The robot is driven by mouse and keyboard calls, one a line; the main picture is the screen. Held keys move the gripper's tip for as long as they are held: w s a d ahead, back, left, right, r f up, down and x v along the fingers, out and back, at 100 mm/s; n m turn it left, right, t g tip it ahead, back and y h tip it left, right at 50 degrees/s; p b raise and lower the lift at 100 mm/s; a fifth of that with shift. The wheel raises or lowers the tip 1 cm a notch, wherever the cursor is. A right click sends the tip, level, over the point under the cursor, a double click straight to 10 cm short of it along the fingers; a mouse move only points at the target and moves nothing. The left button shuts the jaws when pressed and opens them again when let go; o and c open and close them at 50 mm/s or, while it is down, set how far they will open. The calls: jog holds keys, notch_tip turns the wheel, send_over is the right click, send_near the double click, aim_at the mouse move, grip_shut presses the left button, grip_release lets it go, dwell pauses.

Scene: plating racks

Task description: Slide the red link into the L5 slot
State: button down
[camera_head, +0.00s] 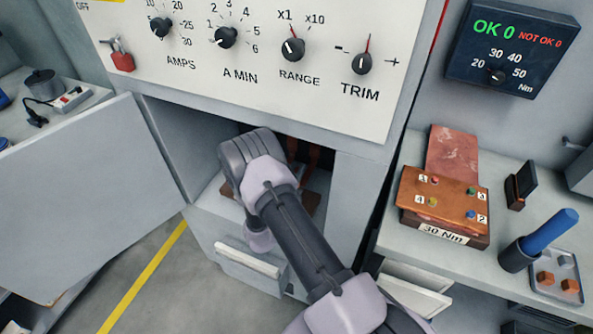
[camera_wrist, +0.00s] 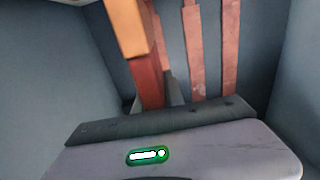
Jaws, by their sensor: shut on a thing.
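In the wrist view, my gripper (camera_wrist: 172,92) is shut on a red-brown bar with an orange upper end, which I take to be the red link (camera_wrist: 149,82). The link points up and away from the jaws. Behind it stand copper strips (camera_wrist: 230,50), and the link appears apart from the one at right. In the head view my arm reaches into an open cabinet bay (camera_head: 185,150) and hides the gripper and link. No L5 label is readable, so I cannot tell which place is the L5 slot.
Grey bay walls (camera_wrist: 295,90) stand close on both sides. The open door (camera_head: 85,200) is at left. A control panel (camera_head: 265,50) with knobs overhangs the bay. At right, a bench holds a copper block (camera_head: 445,205), a blue-handled tool (camera_head: 550,232) and a small tray (camera_head: 572,263).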

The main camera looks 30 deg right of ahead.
jog(key=shift+f+b, duration=2.6)
jog(key=shift+f, duration=0.25)
jog(key=shift+r, duration=0.1)
jog(key=c, duration=1.3)
grip_release()
jog(key=shift+c, duration=0.2)
jog(key=shift+a, duration=0.1)
